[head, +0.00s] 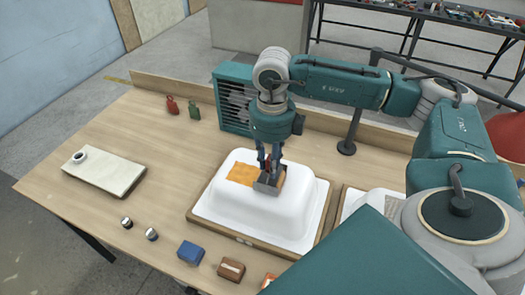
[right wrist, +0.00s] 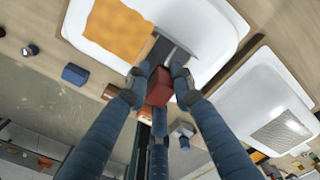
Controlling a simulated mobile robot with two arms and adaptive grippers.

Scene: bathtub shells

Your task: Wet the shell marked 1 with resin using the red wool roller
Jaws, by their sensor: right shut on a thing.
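A white bathtub shell (head: 222,208) lies bottom up on a wooden base, with an orange patch (head: 246,174) on its top. The shell also shows in the right wrist view (right wrist: 205,20), with the orange patch (right wrist: 118,30). No number can be read on it. My right gripper (head: 267,165) is over the shell top, shut on a tool with a red block-like part (right wrist: 159,86) between the fingers. A grey flat part of the tool (head: 268,182) is at the shell top beside the orange patch; contact is unclear. My left gripper is not in view.
A second white shell (right wrist: 245,88) with a grey patch is to the right. A teal slatted box (head: 232,98) and red and green bottles (head: 172,105) stand behind. A white board (head: 105,170), small jars (head: 126,222), and blue (head: 191,252) and brown (head: 231,269) blocks lie left and front.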

